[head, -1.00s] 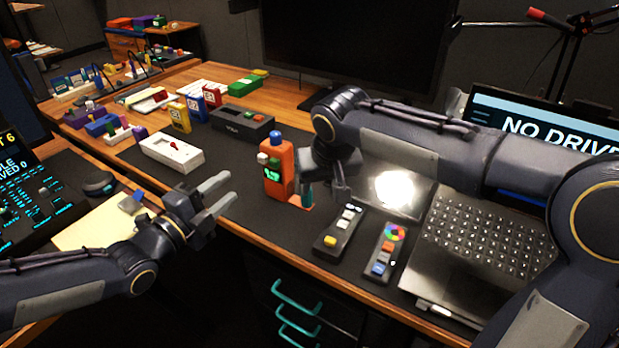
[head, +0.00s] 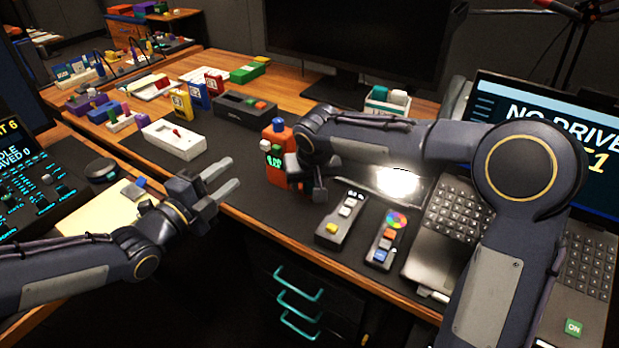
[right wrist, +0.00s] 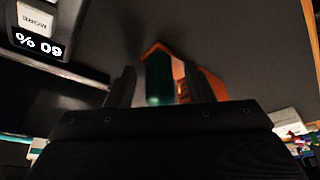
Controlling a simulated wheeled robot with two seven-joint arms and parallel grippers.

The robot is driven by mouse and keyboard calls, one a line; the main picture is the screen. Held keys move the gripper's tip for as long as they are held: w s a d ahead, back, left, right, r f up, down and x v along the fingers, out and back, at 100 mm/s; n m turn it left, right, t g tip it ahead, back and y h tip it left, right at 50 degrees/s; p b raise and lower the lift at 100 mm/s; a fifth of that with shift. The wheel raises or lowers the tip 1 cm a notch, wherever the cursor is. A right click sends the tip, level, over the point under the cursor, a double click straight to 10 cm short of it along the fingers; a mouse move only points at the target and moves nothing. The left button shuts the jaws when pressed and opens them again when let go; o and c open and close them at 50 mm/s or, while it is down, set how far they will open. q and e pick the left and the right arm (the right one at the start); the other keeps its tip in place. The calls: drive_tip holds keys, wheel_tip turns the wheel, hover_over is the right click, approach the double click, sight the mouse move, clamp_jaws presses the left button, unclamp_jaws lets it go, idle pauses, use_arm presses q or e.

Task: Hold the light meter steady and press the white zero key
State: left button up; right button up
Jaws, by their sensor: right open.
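The light meter appears to be the orange upright device (head: 279,187) with a blue dome on top and a small green-lit display. A white key (head: 265,145) sits above the display. My right gripper (head: 306,186) is at the meter's right side and covers part of it. In the right wrist view, my right gripper (right wrist: 158,92) is open, with a teal post (right wrist: 159,78) between its fingers and orange parts behind it. Whether the fingers touch the post I cannot tell. My left gripper (head: 226,176) is open and empty, left of the meter, fingers pointing towards it.
A dark controller with a yellow key (head: 341,222) and another with a colour wheel (head: 386,238) lie right of the meter. A laptop (head: 450,220) stands further right. A white box (head: 174,138) and a dark box (head: 245,108) stand behind. The mat before the meter is clear.

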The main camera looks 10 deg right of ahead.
drive_tip(key=c, duration=1)
use_arm(q)
clamp_jaws()
use_arm(e)
clamp_jaws()
idle(0.7)
